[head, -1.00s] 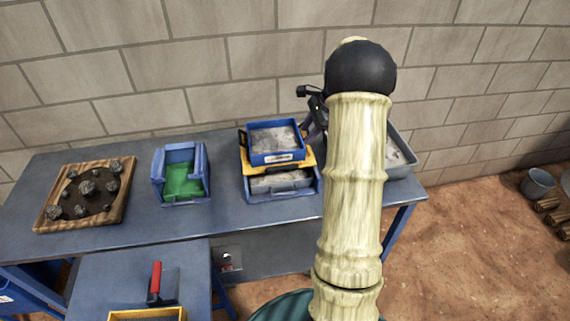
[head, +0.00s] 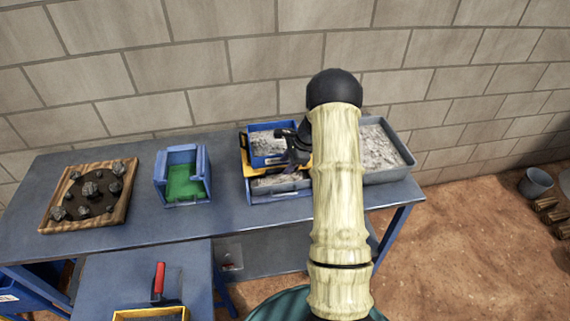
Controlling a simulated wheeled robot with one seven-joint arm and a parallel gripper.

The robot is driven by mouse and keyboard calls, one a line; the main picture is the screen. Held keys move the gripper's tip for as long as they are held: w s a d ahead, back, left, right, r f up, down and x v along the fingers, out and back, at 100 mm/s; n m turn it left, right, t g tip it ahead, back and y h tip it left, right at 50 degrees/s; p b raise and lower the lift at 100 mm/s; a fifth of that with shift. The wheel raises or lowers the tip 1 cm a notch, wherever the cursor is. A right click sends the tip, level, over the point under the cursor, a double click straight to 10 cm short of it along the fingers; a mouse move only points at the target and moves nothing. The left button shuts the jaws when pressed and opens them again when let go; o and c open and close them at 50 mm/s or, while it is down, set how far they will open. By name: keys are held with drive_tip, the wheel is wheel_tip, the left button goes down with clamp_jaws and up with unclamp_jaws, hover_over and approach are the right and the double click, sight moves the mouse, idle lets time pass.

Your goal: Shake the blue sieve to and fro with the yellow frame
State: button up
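The blue sieve (head: 262,127) holds grey grit and sits on the yellow frame (head: 247,167) toward the back of the blue table. Its left handle shows; its right side is hidden by my arm and gripper. The yellow frame stands over a blue tray (head: 276,189) with grey grit in it. My dark gripper (head: 283,148) is at the right part of the sieve, over or against its right edge. My wrist and arm hide the rest, so I cannot tell whether the fingers touch the sieve or are closed.
A grey tray of grit (head: 400,173) stands right of the frame, partly behind my arm. Left are a blue box with green inside (head: 182,190) and a wooden tray with dark stones (head: 122,205). A red-handled tool (head: 158,281) is on the front table.

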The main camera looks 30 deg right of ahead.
drive_tip(key=shift+x, duration=1.1)
drive_tip(key=shift+c, duration=0.5)
clamp_jaws()
